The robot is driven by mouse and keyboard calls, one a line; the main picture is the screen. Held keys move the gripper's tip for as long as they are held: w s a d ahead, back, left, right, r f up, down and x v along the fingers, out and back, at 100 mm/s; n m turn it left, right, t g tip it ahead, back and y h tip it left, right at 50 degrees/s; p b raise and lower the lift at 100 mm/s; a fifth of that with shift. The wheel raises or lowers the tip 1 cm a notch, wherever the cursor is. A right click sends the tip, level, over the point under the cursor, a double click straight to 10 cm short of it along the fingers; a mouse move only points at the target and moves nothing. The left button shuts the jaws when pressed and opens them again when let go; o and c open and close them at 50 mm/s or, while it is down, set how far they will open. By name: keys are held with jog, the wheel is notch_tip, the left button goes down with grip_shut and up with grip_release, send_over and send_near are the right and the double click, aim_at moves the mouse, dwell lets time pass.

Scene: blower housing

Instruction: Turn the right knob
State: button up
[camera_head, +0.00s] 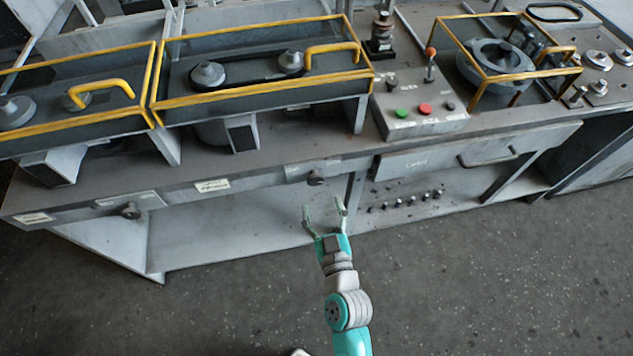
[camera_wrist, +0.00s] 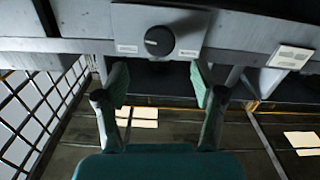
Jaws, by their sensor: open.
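The right knob (camera_head: 316,178) is a small dark round knob on the front panel of the grey bench. The wrist view shows a dark round knob (camera_wrist: 159,41) on a light plate with small labels, apparently the same one. My gripper (camera_head: 323,204) is open and empty, with its fingers pointing towards the bench front just below the right knob in the head view. In the wrist view the fingertips (camera_wrist: 159,84) are spread to either side below the knob and do not touch it. The left knob (camera_head: 130,211) sits farther left on the same panel.
A control box (camera_head: 418,108) with green and red buttons and a lever stands on the bench. Yellow-framed covers (camera_head: 265,98) are at left. A drawer handle (camera_head: 488,160) sticks out at right. The speckled floor (camera_head: 480,290) before the bench is clear.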

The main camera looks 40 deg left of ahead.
aim_at(317, 181)
jog(key=x, duration=0.7)
jog(key=shift+d, duration=0.1)
jog(key=c, duration=1.1)
jog(key=shift+c, duration=0.2)
jog(key=m, duration=0.4)
jog(key=shift+w+m, duration=0.1)
jog(key=shift+m, duration=1.6)
jog(key=shift+d, duration=0.1)
